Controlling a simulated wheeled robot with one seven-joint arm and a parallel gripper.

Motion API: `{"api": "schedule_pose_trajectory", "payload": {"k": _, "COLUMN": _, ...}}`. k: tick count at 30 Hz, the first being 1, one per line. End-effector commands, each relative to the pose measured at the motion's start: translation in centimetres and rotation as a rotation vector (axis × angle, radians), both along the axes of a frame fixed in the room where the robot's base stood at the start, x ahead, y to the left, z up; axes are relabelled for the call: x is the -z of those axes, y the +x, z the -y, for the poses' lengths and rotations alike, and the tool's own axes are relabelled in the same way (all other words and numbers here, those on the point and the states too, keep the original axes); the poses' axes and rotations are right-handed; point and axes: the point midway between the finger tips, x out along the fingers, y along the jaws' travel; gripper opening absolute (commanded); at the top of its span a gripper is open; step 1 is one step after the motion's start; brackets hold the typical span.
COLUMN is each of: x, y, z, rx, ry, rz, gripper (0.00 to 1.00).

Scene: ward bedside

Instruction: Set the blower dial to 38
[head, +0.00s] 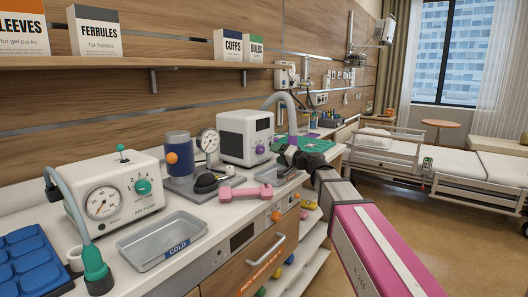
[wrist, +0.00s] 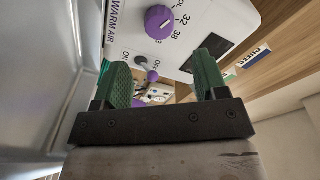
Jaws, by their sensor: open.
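The blower (head: 238,135) is a white box on the counter against the wooden wall, with a grey hose rising behind it. Its purple dial (head: 261,149) faces my arm. In the wrist view the blower front (wrist: 205,18) reads WARM AIR, and the dial (wrist: 159,22) shows near the top with 32 and 38 printed beside it. I cannot tell clearly which mark the dial points at. A small dark OFF/ON switch (wrist: 140,60) sits below it. My gripper (head: 284,156) is open and empty, its green fingers (wrist: 165,62) apart from the dial, just in front of the blower.
A metal COLD tray (head: 162,238) lies in front. A shelf with boxes (head: 95,32) runs above. A bed (head: 432,160) is at the right.

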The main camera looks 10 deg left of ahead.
Motion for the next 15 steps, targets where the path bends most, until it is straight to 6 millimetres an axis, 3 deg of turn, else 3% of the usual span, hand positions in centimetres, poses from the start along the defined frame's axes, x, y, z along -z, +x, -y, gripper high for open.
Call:
{"api": "schedule_pose_trajectory", "payload": {"k": 9, "x": 0.0, "y": 3.0, "z": -5.1, "rx": -0.001, "ry": 0.0, "rz": 0.0, "gripper": 0.66}}
{"api": "schedule_pose_trajectory", "payload": {"k": 15, "x": 0.0, "y": 3.8, "z": -6.8, "rx": 0.001, "ry": -0.001, "rz": 0.0, "gripper": 0.66}}
